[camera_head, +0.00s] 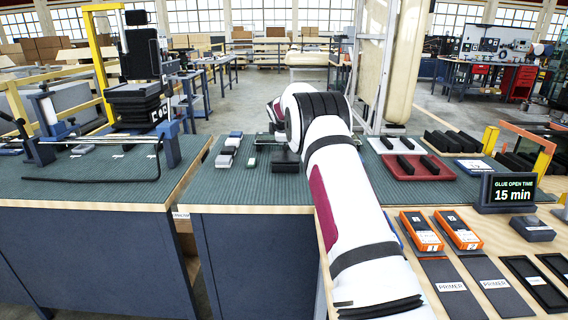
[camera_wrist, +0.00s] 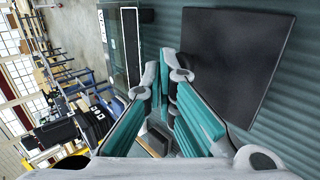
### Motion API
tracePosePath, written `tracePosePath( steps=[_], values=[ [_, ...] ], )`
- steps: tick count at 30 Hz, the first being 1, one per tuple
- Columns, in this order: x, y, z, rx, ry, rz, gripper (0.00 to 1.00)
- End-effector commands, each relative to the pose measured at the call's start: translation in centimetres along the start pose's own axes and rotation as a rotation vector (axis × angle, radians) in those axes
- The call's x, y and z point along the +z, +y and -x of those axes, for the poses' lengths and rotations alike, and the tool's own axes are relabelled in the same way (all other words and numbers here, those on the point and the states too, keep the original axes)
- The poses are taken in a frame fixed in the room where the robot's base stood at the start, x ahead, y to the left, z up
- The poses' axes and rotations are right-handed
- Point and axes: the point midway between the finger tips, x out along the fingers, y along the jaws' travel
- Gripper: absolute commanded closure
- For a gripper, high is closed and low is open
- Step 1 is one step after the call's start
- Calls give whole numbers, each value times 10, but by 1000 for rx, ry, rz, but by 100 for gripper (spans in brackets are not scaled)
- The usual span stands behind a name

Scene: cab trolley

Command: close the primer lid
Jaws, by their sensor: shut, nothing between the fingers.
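Two dark flat pieces marked PRIMER, the left one (camera_head: 450,286) and the right one (camera_head: 494,284), lie on the wooden bench at the lower right of the head view. Two orange-and-black boxes numbered 1 (camera_head: 420,231) and 2 (camera_head: 458,230) sit behind them. I cannot tell which part is the primer lid. My gripper (camera_wrist: 164,88) is shut and empty, its teal fingers together over the ribbed green mat (camera_wrist: 178,22). A dark, square, flat panel (camera_wrist: 236,58) lies right of the fingertips in the wrist view. In the head view my arm hides the gripper.
A red tray (camera_head: 428,172) with black bars lies right of my arm. A "glue open time 15 min" display (camera_head: 511,193) stands at the right. Black trays (camera_head: 532,285) lie at the lower right. Small grey blocks (camera_head: 228,150) sit left of my arm; the mat around them is mostly clear.

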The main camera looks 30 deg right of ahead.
Motion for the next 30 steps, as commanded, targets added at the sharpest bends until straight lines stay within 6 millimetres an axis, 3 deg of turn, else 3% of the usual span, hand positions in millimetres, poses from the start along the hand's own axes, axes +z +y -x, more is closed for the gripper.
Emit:
tracePosePath(
  steps=[20, 26, 30],
  values=[
    [0, 0, -1, 0, 0, 0, 100],
    [0, 1, 15, 1, -1, 1, 100],
    [0, 1, 39, 3, 0, 1, 100]
  ],
)
